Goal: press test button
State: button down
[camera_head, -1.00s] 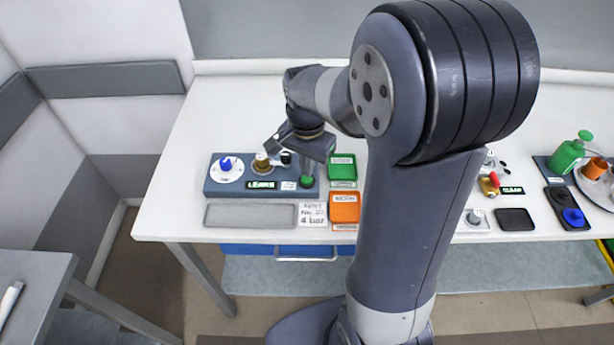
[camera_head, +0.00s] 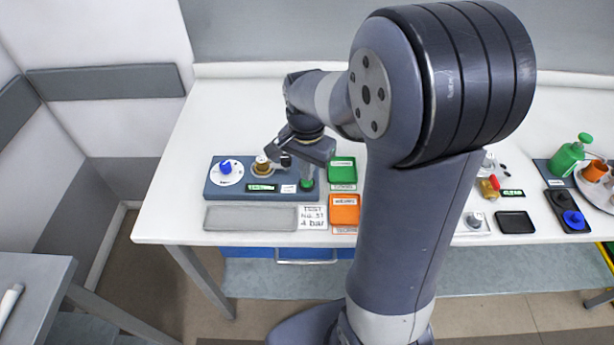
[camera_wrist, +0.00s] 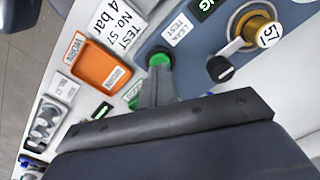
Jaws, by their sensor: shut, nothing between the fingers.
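The blue-grey test panel (camera_head: 235,190) stands on the white bench at the left. The lit green display (camera_wrist: 206,4) shows only the letters "NG" in the wrist view.
A brass fitting tagged 57 (camera_wrist: 262,32) and a black-handled lever (camera_wrist: 220,68) sit on the panel close to my gripper. A blue knob (camera_head: 226,166) is at its left. Green (camera_head: 342,170) and orange (camera_head: 344,208) trays lie at its right, a grey tray (camera_head: 250,218) in front.

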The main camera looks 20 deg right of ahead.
jog(key=shift+r+p, duration=2.05)
jog(key=shift+r, duration=0.75)
jog(key=shift+f, duration=0.2)
